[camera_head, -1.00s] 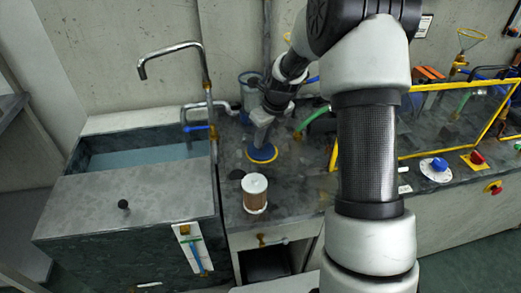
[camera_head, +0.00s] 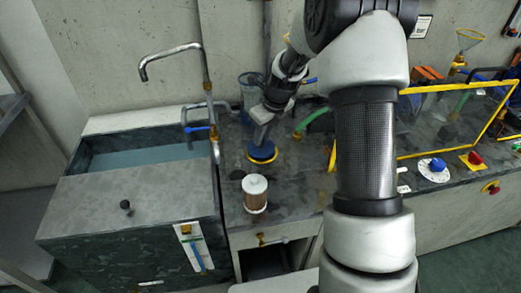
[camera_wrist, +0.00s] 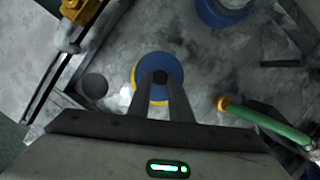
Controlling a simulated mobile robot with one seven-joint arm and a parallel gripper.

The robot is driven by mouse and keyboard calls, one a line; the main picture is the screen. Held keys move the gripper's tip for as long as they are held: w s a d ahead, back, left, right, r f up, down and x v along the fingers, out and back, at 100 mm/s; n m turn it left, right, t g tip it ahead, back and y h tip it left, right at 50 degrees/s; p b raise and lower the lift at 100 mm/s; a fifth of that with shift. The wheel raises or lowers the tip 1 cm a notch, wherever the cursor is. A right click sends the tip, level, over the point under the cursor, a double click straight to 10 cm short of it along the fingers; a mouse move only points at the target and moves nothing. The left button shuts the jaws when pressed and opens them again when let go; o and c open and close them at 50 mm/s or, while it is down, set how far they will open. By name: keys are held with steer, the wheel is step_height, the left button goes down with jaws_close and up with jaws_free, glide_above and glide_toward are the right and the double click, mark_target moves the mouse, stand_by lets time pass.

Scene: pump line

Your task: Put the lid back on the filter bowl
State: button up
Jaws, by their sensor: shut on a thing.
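A round blue lid (camera_head: 261,154) with a yellow rim is low over the dark worktop. In the wrist view the lid (camera_wrist: 146,72) has a small black knob (camera_wrist: 160,77) at its middle. My gripper (camera_head: 264,140) points down at it, and its fingers (camera_wrist: 162,84) are shut on the knob. I cannot tell whether the lid touches the worktop. A clear, bluish upright vessel (camera_head: 248,88), which looks like the filter bowl, stands behind my gripper. In the wrist view a blue ring-shaped part (camera_wrist: 225,12) shows at the top edge.
A white-topped copper-coloured cylinder (camera_head: 255,194) stands at the front of the worktop. A sink (camera_head: 140,155) with a tall tap (camera_head: 172,52) is at left. A green hose (camera_head: 312,121) and a yellow-framed guard (camera_head: 420,155) are at right. Worktop right of the cylinder is clear.

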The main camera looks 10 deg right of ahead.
mark_target(263, 151)
steer(key=shift+r+p, duration=2.45)
steer(key=shift+r, duration=0.55)
steer(key=s+r+n+g+p, duration=0.2)
steer(key=s+r+n+p, duration=0.2)
steer(key=n, duration=0.6)
steer(key=s+r+n+g+h+p, duration=0.1)
steer(key=s+r+n+p, duration=0.3)
steer(key=n, duration=0.6)
steer(key=s+r+n+g+p, duration=0.3)
steer(key=s+n, duration=0.4)
steer(key=n, duration=0.3)
steer(key=r+p, duration=0.1)
steer(key=p, duration=0.1)
steer(key=shift+a+h+p, duration=0.2)
steer(key=shift+h+p, duration=0.1)
